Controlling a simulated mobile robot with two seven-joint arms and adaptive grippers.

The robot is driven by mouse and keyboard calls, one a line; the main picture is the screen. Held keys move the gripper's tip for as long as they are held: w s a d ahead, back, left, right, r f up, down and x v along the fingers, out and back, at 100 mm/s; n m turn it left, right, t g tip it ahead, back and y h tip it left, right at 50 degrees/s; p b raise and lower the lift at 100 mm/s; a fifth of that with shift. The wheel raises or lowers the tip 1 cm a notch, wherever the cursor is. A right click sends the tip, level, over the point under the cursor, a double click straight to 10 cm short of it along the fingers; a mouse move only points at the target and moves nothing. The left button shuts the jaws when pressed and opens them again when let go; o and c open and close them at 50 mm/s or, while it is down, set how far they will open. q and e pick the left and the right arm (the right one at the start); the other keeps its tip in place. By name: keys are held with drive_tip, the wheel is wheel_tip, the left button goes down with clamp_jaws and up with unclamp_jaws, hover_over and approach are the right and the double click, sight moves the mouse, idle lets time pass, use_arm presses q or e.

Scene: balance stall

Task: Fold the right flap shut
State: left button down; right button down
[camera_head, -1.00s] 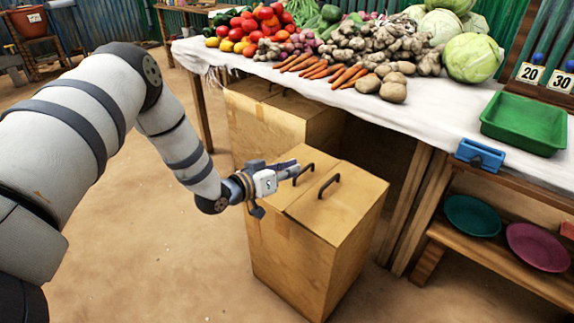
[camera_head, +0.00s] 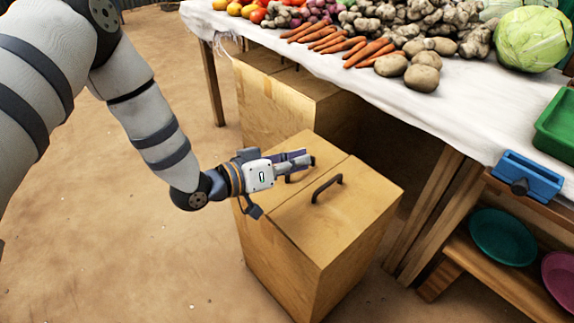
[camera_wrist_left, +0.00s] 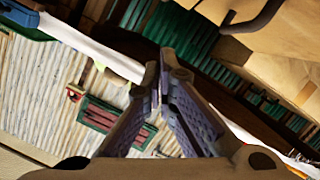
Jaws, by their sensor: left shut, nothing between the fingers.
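The near cardboard box (camera_head: 290,275) stands on the ground. Its right flap (camera_head: 340,212) lies flat across the top, with a dark handle (camera_head: 327,187) near the middle seam. The left flap (camera_head: 312,143) also lies flat beside it; its handle (camera_head: 311,162) is partly hidden by my left gripper. My left gripper (camera_head: 307,160) is shut and empty over the left flap; whether it touches is unclear. In the left wrist view its fingertips (camera_wrist_left: 165,72) are together, with a dark handle (camera_wrist_left: 255,14) and cardboard at upper right. My right gripper is not in view.
A second cardboard box (camera_head: 270,105) stands behind, partly under the cloth-covered table (camera_head: 420,110) of vegetables. A blue clamp-like object (camera_head: 527,176) sits at the table edge. A wooden shelf (camera_head: 490,277) with plates stands at right. The ground at left is open.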

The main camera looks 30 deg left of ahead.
sight(341, 198)
use_arm(q)
drive_tip(key=x, duration=0.4)
drive_tip(key=shift+s+f+b, duration=0.1)
drive_tip(key=shift+b, duration=0.3)
drive_tip(key=shift+d+f+b, duration=0.15)
drive_tip(key=shift+d+f, duration=0.15)
drive_tip(key=shift+f, duration=0.25)
drive_tip(key=shift+d+f+b, duration=0.15)
drive_tip(key=shift+d+f, duration=0.15)
drive_tip(key=shift+f, duration=0.25)
drive_tip(key=shift+s+d+f, duration=0.1)
drive_tip(key=shift+d+f, duration=0.25)
drive_tip(key=shift+f, duration=0.2)
wheel_tip(341, 198, down, 2)
drive_tip(key=shift+a+b, duration=0.1)
drive_tip(key=shift+b, duration=0.4)
